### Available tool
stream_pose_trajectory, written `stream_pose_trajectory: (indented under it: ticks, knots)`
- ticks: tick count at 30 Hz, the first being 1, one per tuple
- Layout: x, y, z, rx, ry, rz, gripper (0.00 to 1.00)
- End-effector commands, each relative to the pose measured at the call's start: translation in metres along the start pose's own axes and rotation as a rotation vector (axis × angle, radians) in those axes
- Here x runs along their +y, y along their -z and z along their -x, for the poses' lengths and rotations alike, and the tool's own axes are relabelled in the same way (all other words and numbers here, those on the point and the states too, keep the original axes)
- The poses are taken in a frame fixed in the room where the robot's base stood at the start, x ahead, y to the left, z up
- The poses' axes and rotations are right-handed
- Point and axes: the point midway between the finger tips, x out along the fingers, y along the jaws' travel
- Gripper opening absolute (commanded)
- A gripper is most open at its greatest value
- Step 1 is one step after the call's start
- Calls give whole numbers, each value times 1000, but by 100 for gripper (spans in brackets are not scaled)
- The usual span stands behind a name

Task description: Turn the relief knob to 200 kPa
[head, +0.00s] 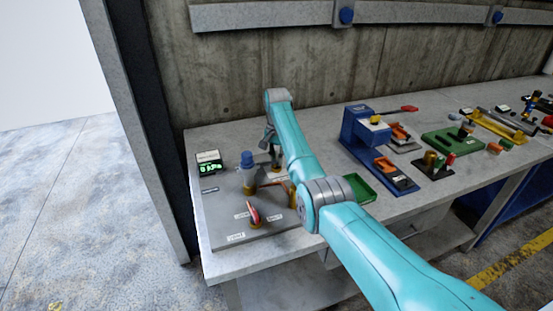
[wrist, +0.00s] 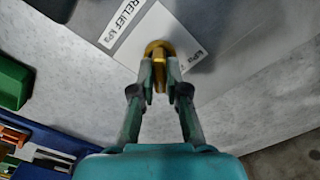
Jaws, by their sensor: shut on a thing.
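The relief knob (wrist: 157,46) is a brass knob on the grey panel in the wrist view. A white label (wrist: 125,28) reading "RELIEF kPa" lies beside it. My gripper (wrist: 160,68) has its two fingertips closed on the knob from either side. The fingers cover part of the knob, and I cannot read what setting it points to. In the head view my arm hides the knob. A black display (head: 208,165) with green digits stands at the panel's back left; its digits are too small to read surely.
The grey panel (head: 222,228) also carries a blue-topped fitting (head: 247,172) and a red-handled valve (head: 253,210), close to my arm. A green tray (head: 358,188) and a blue device (head: 360,128) stand to the right. More parts line the bench farther right.

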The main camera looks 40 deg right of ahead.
Motion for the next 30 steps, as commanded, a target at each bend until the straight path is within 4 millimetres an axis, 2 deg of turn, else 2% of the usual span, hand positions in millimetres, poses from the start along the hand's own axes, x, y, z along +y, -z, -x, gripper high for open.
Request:
stream_pose_trajectory:
  ticks: [1,2,4,13,17,20,30]
  knots:
    - [0,1,1,3,2,0,0]
    - [0,1,1,3,2,0,21]
    - [0,1,1,3,2,0,38]
    - [0,0,1,1,1,1,39]
    - [0,1,9,2,1,1,39]
    - [-1,1,24,4,3,1,39]
    - [0,1,89,3,2,0,39]
